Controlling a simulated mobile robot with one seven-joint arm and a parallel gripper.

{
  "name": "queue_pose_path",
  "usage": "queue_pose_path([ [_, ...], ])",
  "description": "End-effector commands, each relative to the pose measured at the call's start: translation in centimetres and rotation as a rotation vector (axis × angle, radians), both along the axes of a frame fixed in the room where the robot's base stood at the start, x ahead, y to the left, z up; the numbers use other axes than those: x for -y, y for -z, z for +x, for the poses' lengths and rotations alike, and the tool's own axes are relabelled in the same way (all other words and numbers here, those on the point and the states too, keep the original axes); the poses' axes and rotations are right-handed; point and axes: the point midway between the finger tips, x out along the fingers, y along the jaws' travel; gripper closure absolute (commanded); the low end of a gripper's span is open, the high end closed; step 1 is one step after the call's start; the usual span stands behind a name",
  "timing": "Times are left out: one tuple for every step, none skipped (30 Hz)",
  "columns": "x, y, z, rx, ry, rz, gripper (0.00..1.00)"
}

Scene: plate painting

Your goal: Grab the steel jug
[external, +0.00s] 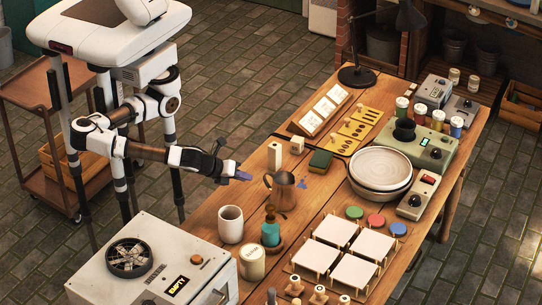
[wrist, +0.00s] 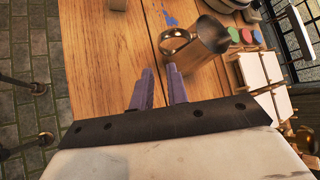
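The steel jug (external: 283,191) stands upright on the wooden table, a shiny metal pitcher with a brownish reflection and a loop handle on its left side. In the wrist view the jug (wrist: 212,36) is ahead and to the right of the fingers, with its handle turned toward them. My gripper (external: 243,176) is to the left of the jug, by the table's left edge, apart from it. In the wrist view my gripper (wrist: 160,72) shows two purple fingers with a gap between them, and nothing is in the gap.
A white mug (external: 230,225), a teal bottle (external: 271,233) and a cream canister (external: 251,262) stand in front of the jug. A green sponge block (external: 320,161) lies behind it. Stacked bowls (external: 380,170) and white tiles (external: 337,230) are to the right.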

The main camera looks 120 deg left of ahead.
Motion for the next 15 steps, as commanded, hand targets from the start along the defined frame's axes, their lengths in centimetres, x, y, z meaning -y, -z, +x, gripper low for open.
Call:
queue_pose_path([
  [-1.0, 0.5, 0.4, -0.003, -0.008, -0.003, 0.84],
  [-1.4, 0.9, 0.7, -0.002, -0.008, -0.002, 0.84],
  [-1.9, 1.4, 1.0, -0.002, -0.008, -0.001, 0.84],
  [-2.4, 1.8, 1.3, -0.003, -0.008, -0.001, 0.84],
  [-2.7, 2.1, 1.5, -0.003, -0.008, -0.001, 0.84],
  [-3.2, 2.5, 1.8, -0.003, -0.006, 0.0, 0.84],
  [-3.5, 2.8, 2.0, -0.002, -0.006, 0.0, 0.84],
  [-3.7, 3.0, 2.2, -0.002, -0.005, -0.001, 0.84],
  [-4.0, 3.3, 2.4, -0.001, -0.005, 0.0, 0.84],
  [-4.2, 3.5, 2.5, -0.001, -0.005, 0.0, 0.84],
  [-4.4, 3.7, 2.6, -0.001, -0.004, 0.0, 0.84],
  [-4.5, 3.8, 2.7, -0.001, -0.003, 0.001, 0.84],
  [-4.6, 3.9, 2.8, 0.0, -0.002, 0.001, 0.84],
  [-4.7, 3.9, 2.8, 0.0, -0.003, 0.002, 0.84],
  [-4.8, 4.0, 2.9, -0.001, -0.003, 0.001, 0.84],
])
